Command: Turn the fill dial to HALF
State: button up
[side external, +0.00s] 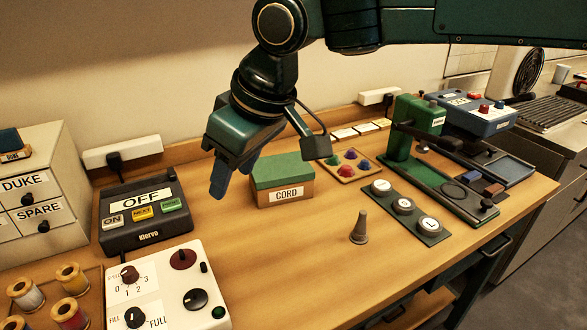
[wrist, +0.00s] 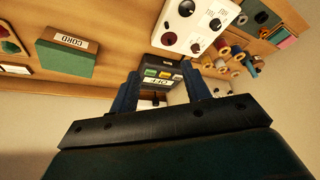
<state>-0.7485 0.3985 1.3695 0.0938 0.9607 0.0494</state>
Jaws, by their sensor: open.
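The fill dial (side external: 135,317) is a black knob on a white control panel (side external: 172,280), at the lower left of the side view. My gripper (side external: 219,185) is open and empty, in the air above and behind the panel. Its blue fingers (wrist: 162,88) point toward the OFF box in the wrist view.
A CORD block (side external: 283,180) and a grey peg (side external: 359,228) stand right.

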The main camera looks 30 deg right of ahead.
jog(key=shift+m, duration=0.4)
jog(key=shift+s+d+r, duration=0.1)
jog(key=shift+d+r, duration=0.2)
jog(key=shift+d, duration=0.6)
jog(key=shift+s+d+r, duration=0.1)
jog(key=shift+d+r, duration=0.25)
jog(key=shift+d, duration=0.6)
jog(key=shift+d+r, duration=0.3)
jog(key=shift+d, duration=0.6)
jog(key=shift+a, duration=0.1)
jog(key=n+g, duration=0.1)
jog(key=n, duration=0.3)
send_over(133, 314)
jog(key=s+d, duration=0.4)
jog(key=d, duration=0.1)
notch_tip(133, 314, down, 10)
jog(key=r, duration=0.1)
jog(key=shift+w+a+f+y, duration=0.25)
jog(key=shift+y, duration=0.15)
jog(key=x, duration=1.3)
jog(key=shift+f, duration=0.4)
